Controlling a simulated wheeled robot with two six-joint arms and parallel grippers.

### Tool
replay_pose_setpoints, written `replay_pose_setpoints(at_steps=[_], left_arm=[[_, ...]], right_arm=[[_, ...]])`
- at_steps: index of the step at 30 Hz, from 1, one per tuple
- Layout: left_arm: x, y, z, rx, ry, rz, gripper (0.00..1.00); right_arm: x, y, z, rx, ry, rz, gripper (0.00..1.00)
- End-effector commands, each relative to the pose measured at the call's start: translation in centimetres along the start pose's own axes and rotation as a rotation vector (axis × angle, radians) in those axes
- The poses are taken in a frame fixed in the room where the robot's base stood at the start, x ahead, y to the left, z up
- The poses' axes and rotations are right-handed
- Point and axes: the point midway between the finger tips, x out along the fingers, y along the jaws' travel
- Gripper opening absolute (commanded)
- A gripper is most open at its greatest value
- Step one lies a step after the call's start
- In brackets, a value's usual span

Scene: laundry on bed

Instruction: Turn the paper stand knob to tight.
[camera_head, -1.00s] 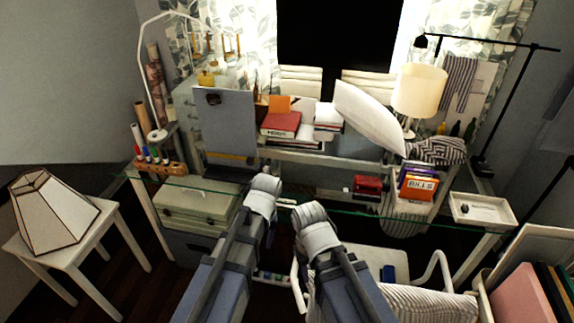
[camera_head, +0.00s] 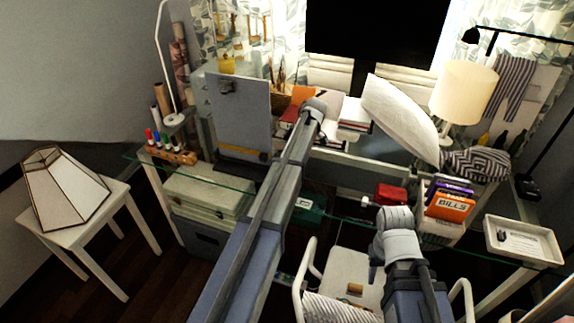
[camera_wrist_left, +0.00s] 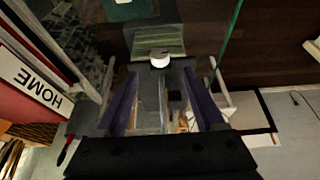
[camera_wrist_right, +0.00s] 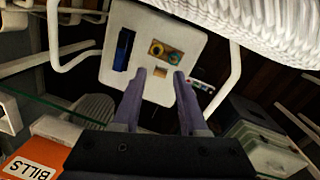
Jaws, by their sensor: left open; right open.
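A grey upright board (camera_head: 240,115) with a dark clip near its top stands on the desk at the left of the head view. It looks like the paper stand; I cannot make out its knob. My left arm reaches past the board's right side, and its hand is hidden behind the arm in the head view. In the left wrist view, my left gripper (camera_wrist_left: 160,95) is open, its fingers apart with a pale upright piece showing between or beyond them. My right gripper (camera_head: 375,272) hangs over the white chair. In the right wrist view it (camera_wrist_right: 160,85) is open and empty.
The glass desk edge crosses the head view. The chair seat (camera_wrist_right: 150,30) holds small items under my right gripper. The orange BILLS box (camera_head: 447,207), white tray (camera_head: 522,242) and lamp (camera_head: 465,92) stand right.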

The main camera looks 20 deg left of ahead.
Motion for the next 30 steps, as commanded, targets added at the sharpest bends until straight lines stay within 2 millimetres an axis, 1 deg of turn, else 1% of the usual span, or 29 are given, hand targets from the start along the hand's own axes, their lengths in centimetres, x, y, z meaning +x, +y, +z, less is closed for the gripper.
replay_pose_setpoints(at_steps=[5, 15, 18, 22, 30], left_arm=[[1.6, 0.0, 0.2, 0.000, -0.001, 0.000, 0.70], [6.0, 0.0, 0.3, 0.002, -0.001, 0.000, 0.70], [7.0, 0.0, 0.3, 0.002, -0.001, 0.000, 0.70], [7.6, 0.0, 0.1, 0.002, -0.001, 0.000, 0.70], [7.5, 0.0, 0.1, 0.003, -0.001, 0.000, 0.70]], right_arm=[[1.5, -0.1, -0.1, 0.000, 0.000, 0.000, 0.42], [5.6, -0.5, -0.3, 0.000, 0.000, 0.000, 0.42], [6.5, -0.6, -0.4, 0.000, 0.000, 0.000, 0.42], [7.0, -0.7, -0.4, 0.000, 0.000, 0.000, 0.42], [6.9, -0.7, -0.4, 0.000, 0.000, 0.000, 0.42]])
